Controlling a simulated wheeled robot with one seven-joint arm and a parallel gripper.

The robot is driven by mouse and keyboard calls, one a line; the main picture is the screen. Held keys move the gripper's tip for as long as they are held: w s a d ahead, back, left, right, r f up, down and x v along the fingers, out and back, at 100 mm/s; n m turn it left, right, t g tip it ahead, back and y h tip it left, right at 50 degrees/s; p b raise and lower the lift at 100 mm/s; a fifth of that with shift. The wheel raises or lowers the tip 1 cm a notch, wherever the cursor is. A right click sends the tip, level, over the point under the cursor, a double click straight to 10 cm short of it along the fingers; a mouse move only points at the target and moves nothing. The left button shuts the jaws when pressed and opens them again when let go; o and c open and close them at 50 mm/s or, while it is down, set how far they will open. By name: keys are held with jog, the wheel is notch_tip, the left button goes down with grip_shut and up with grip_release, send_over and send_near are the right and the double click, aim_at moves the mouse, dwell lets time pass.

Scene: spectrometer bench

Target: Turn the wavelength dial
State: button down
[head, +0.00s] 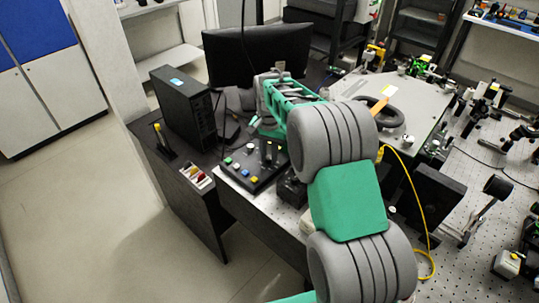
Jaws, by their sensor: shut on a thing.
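My gripper (267,150) reaches down from the green-and-grey wrist to the back part of this panel. Its dark fingers are shut on what appears to be the wavelength dial. The dial itself is mostly hidden by the fingers and is too small and dark to make out, so its angle cannot be read. My forearm covers the panel's right side.
A black computer case (182,108) and a monitor (258,52) stand behind the panel. A yellow cable (411,190) loops right of my arm over a perforated optical table (475,180) with several mounts.

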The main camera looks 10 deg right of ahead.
aim_at(269, 158)
jog(key=shift+r, duration=0.1)
jog(key=c, duration=1.2)
grip_release()
notch_tip(269, 158, up, 8)
jog(key=shift+f+b, duration=0.15)
jog(key=shift+b, duration=0.55)
jog(key=s+r+n+t, duration=0.2)
jog(key=s+r+n, duration=0.25)
jog(key=s, duration=0.85)
jog(key=s+f+n+t, duration=0.1)
jog(key=s+f+n, duration=0.1)
jog(key=s, duration=0.9)
jog(key=shift+s+a+f+n+t, duration=0.35)
jog(key=shift+s+a+f+t, duration=0.05)
jog(key=shift+f, duration=0.5)
jog(key=shift+c, duration=0.3)
